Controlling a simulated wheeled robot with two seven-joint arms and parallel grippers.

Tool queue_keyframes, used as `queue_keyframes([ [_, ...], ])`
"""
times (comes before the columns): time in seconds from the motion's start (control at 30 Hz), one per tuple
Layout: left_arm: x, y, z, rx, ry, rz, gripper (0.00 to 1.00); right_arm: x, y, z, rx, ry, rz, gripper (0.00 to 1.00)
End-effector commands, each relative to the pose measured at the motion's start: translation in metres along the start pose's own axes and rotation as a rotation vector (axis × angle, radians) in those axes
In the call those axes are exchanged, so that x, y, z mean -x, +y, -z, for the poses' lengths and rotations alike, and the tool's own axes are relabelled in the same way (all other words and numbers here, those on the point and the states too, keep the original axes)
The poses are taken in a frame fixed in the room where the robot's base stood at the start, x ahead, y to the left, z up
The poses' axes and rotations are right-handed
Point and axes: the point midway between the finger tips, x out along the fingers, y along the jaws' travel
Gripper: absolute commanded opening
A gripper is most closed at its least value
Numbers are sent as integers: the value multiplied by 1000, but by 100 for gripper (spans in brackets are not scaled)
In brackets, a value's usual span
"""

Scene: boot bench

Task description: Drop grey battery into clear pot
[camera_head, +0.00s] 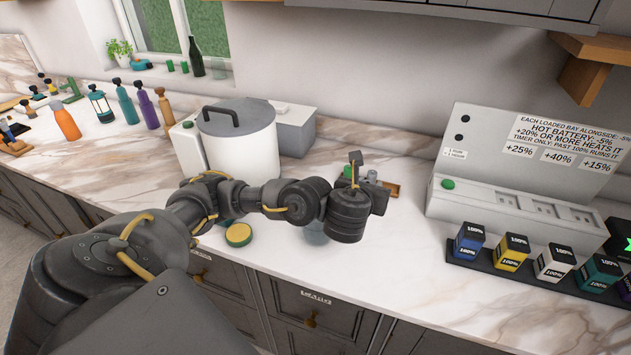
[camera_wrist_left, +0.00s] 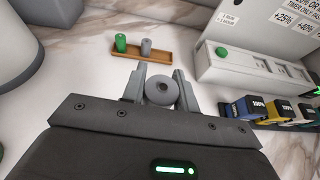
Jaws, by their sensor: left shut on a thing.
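My left gripper (camera_wrist_left: 161,80) is shut on a grey, round-ended thing with a dark centre, which looks like the grey battery (camera_wrist_left: 161,92) seen end-on. In the head view my left wrist (camera_head: 347,213) hangs over the worktop and hides the fingers and the held battery. A pale, see-through rim that may be the clear pot (camera_head: 314,236) shows just below the wrist, mostly hidden by it. I cannot tell its height or the battery's exact place over it. My right gripper is not in view.
A brown tray (camera_wrist_left: 141,55) holds a green cylinder (camera_wrist_left: 121,42) and another grey cylinder (camera_wrist_left: 146,47). A white pot (camera_head: 238,140) stands behind my arm. A yellow-topped round pad (camera_head: 238,235) lies near the front edge. A charger (camera_head: 520,205) and several coloured blocks stand at the right.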

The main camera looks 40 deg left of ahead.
Motion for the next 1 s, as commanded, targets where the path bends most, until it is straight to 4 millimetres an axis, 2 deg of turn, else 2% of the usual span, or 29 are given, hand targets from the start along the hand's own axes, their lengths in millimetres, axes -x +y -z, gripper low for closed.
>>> queue_keyframes([
  [0.03, -2, 10, 0, 7, 0, -35, 4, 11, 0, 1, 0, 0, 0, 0],
  [0.2, -15, 52, 20, 51, 2, -144, 4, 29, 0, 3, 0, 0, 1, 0],
  [0.4, -22, 103, 39, 93, 2, -238, 4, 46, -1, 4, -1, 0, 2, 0],
  [0.5, -23, 119, 44, 108, 1, -262, 4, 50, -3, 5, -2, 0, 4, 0],
  [0.7, -24, 135, 50, 119, 0, -282, 4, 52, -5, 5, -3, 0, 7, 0],
  [1.0, -27, 135, 58, 122, 0, -282, 4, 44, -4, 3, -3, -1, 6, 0],
])
